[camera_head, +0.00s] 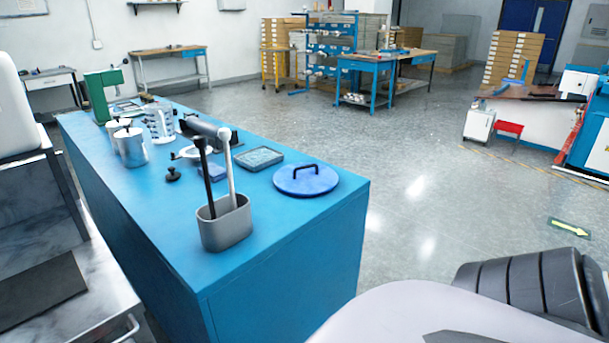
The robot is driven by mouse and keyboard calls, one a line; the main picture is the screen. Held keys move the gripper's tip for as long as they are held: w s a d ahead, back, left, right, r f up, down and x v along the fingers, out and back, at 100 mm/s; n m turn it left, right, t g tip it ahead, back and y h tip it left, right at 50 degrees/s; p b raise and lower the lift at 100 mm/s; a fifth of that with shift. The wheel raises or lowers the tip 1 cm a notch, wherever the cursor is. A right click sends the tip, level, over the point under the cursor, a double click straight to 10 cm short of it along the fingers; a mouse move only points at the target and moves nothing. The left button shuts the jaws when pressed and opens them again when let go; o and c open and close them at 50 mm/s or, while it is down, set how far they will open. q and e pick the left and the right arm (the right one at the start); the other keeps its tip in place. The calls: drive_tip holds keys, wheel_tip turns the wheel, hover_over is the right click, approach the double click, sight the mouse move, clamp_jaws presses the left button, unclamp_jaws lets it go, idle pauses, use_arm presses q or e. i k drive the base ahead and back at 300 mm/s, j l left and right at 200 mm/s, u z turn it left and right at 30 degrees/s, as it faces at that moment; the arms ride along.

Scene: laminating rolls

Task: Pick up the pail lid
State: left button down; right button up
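The pail lid (318,183) is a round blue disc with a black arched handle on top. It lies flat on the blue workbench (285,240), near the bench's right edge, with its handle up. Nothing rests on it. Neither of my grippers shows in this view. A pale and dark part of my own body fills the lower right corner.
A grey holder (225,228) with upright tools stands left of the lid. A shallow grey tray (259,158) lies just behind it. Metal pails (130,148) and a green device (103,95) stand farther back. Open floor (430,180) lies to the right.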

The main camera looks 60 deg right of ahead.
sight(298, 178)
drive_tip(key=l+u, duration=0.1)
drive_tip(key=l, duration=0.3)
drive_tip(key=k+l+u, duration=0.15)
drive_tip(key=l, duration=0.25)
drive_tip(key=k+l+u, duration=0.1)
drive_tip(key=l, duration=0.25)
drive_tip(key=k+l+u, duration=0.15)
drive_tip(key=l, duration=0.25)
drive_tip(key=k+l+u, duration=0.1)
drive_tip(key=l, duration=0.25)
drive_tip(key=k+l+u, duration=0.1)
drive_tip(key=l, duration=0.25)
drive_tip(key=k+l+u, duration=0.1)
drive_tip(key=l, duration=0.3)
drive_tip(key=k+l+u, duration=0.15)
drive_tip(key=l, duration=0.2)
drive_tip(key=k+l+u, duration=0.1)
drive_tip(key=l, duration=0.3)
drive_tip(key=k+l+u, duration=0.15)
drive_tip(key=l, duration=0.2)
drive_tip(key=k, duration=0.05)
